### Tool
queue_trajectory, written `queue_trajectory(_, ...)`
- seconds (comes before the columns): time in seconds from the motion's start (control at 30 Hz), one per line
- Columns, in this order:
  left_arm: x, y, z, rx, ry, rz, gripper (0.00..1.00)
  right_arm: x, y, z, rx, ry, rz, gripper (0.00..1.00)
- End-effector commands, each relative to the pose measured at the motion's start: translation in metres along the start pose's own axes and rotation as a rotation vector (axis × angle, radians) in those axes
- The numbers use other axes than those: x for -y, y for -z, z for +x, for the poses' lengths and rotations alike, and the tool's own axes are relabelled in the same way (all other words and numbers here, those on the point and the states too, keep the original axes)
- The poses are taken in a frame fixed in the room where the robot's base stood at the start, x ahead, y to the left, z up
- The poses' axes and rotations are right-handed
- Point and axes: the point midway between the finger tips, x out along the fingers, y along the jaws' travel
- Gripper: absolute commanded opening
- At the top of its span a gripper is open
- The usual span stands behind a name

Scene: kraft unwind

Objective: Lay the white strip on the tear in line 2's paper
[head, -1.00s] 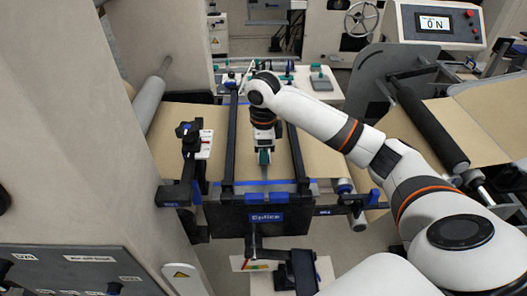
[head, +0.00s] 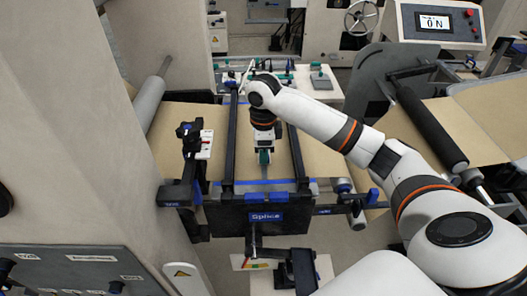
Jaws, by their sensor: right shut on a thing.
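The brown kraft paper (head: 227,120) runs under the dark frame of the splice station, which carries a "Splice" sign (head: 265,217). My right gripper (head: 264,153) is over the paper between the frame's two dark rails, pointing down. It is shut on a small teal thing (head: 264,158) with a pale part below it; I cannot tell whether this includes the white strip. I cannot tell whether it touches the paper. A blue line (head: 250,183) crosses the paper in front of the gripper. I cannot make out the tear. My left gripper is not in view.
A dark knob (head: 187,130) stands left of the frame. A bench (head: 318,84) with small teal and dark items is behind. A display reading 0 N (head: 435,23) is at the upper right, above a dark roller (head: 432,125) with more paper.

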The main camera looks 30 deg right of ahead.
Motion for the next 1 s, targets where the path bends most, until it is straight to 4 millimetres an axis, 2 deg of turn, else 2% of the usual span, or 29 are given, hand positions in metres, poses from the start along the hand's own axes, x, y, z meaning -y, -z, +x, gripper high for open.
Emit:
queue_trajectory(0.87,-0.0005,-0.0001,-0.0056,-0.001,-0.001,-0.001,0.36,0.0002,0.0001,0.0019,-0.001,0.001,0.0,0.0)
queue_trajectory(0.9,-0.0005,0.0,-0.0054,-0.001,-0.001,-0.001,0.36,0.0002,0.0001,0.0022,-0.001,0.001,0.0,0.17)
queue_trajectory(1.0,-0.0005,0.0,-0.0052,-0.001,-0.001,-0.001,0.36,0.0002,0.0001,0.0023,0.0,0.0,0.0,0.33)
